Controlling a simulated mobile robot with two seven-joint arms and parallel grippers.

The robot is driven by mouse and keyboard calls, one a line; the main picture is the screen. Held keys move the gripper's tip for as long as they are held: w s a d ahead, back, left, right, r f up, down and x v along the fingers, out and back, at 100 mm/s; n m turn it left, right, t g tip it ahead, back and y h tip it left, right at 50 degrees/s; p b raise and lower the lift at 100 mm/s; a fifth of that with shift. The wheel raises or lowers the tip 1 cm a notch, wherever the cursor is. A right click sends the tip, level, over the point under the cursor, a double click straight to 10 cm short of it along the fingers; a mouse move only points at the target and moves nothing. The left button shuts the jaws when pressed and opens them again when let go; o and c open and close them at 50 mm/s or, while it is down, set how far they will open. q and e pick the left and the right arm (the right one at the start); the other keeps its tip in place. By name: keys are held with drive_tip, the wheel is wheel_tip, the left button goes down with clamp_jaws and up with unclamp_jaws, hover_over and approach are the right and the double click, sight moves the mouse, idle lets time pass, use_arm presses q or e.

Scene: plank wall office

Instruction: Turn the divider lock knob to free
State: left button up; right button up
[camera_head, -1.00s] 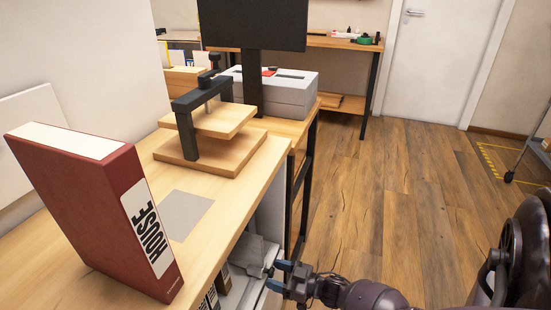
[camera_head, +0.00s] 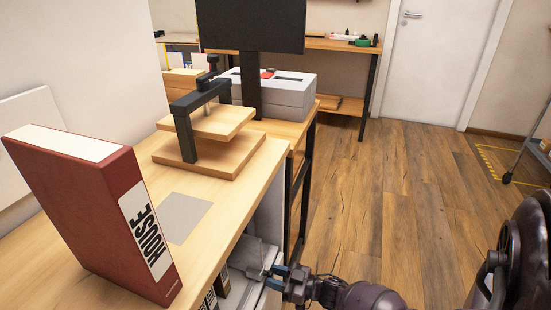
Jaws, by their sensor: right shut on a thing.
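My right gripper (camera_head: 274,277) comes in from the lower right, its blue fingertips at the open front of the shelf under the desk. It is shut on a small part at the front of the grey divider (camera_head: 247,254), which I take to be the lock knob. The fingers hide most of that part, so I cannot tell which way it points. The divider stands in the shelf beside dark binders (camera_head: 222,281). My left gripper is not in view.
A red binder (camera_head: 85,205) stands on the desk (camera_head: 230,215) at left. Behind it are a wooden press (camera_head: 200,130), a grey printer (camera_head: 285,92) and a dark monitor (camera_head: 250,25). The wooden floor (camera_head: 375,200) right of the desk is clear.

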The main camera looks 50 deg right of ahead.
use_arm(q)
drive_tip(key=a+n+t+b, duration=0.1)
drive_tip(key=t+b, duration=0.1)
drive_tip(key=b, duration=0.3)
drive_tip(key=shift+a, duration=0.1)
use_arm(e)
drive_tip(key=n, duration=2.3)
drive_tip(key=shift+n, duration=0.3)
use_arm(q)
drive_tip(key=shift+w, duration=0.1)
use_arm(e)
drive_tip(key=o, duration=0.9)
drive_tip(key=shift+r, duration=0.1)
